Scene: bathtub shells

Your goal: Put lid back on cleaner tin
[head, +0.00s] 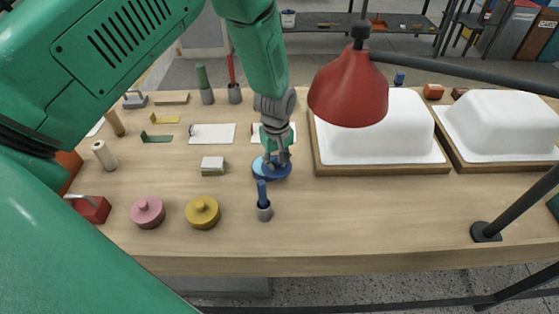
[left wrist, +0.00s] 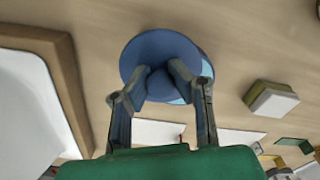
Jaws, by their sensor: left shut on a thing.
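My left gripper (head: 275,158) points down with its fingers shut on the knob of a round dark blue lid (head: 280,173). The lid also shows in the left wrist view (left wrist: 150,52), with the two fingertips closed around its knob. A light blue round piece, which looks like the cleaner tin (head: 257,166), shows from under the lid's left side. In the left wrist view the tin (left wrist: 206,68) shows as a thin crescent at the lid's right. The lid covers most of the tin and sits off-centre on or just above it; I cannot tell if they touch.
A blue-handled brush (head: 263,205) stands close in front. A sponge block (head: 213,166) lies to the left, with pink (head: 147,212) and yellow (head: 202,212) lidded tins nearer. A red lamp (head: 350,88) hangs at the right before white tub shells (head: 380,130). Bare wood lies front right.

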